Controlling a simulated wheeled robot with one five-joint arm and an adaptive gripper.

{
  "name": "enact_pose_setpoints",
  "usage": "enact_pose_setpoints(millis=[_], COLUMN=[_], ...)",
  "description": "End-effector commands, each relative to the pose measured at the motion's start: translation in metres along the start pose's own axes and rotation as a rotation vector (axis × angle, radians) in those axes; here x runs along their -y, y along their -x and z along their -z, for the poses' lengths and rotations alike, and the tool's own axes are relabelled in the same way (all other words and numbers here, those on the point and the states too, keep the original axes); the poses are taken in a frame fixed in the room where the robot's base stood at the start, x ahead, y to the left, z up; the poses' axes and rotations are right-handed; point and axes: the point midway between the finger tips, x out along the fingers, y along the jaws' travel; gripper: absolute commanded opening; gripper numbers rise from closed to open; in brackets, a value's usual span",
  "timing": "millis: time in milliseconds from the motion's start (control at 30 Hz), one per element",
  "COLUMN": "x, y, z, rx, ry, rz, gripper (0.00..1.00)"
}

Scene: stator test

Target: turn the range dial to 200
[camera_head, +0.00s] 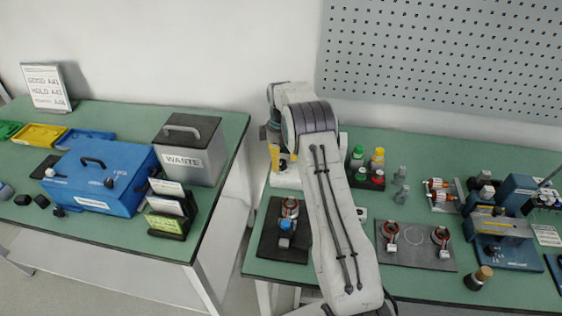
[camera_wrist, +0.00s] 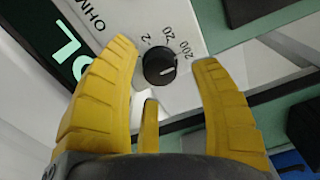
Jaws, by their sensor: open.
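The range dial (camera_wrist: 158,68) is a round black knob on the meter's light panel (camera_wrist: 118,22) in the wrist view. The marks 2, 20 and 200 curve around its upper right side. A short white line on the knob points roughly right; I cannot tell which mark it matches. My gripper (camera_wrist: 165,54) is open, one yellow finger on each side of the dial, with gaps on both sides. In the head view my gripper (camera_head: 280,157) is behind my arm, over a white device (camera_head: 284,180) that is mostly hidden.
A black display with green characters (camera_wrist: 68,45) is left of the dial. In the head view, a dark mat with a motor part (camera_head: 270,240) lies in front, small bottles (camera_head: 357,155) stand to the right, and a grey waste box (camera_head: 187,160) is on the left table.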

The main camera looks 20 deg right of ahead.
Motion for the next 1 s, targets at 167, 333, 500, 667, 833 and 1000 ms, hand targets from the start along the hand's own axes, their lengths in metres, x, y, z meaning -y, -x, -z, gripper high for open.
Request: enact_pose_setpoints(millis=[167, 333, 500, 667, 833, 1000], x=[-0.001, -0.001, 0.0, 0.0, 0.0, 0.001], y=[0.03, 0.059, 0.083, 0.098, 0.105, 0.106], z=[0.001, 0.001, 0.001, 0.0, 0.0, 0.0], rx=[-0.003, -0.002, -0.001, 0.0, 0.0, 0.001], ry=[0.0, 0.0, 0.0, 0.0, 0.0, 0.0], rz=[-0.004, -0.003, -0.002, -0.001, 0.0, 0.001], gripper=[0.57, 0.57, 0.57, 0.57, 0.57, 0.57])
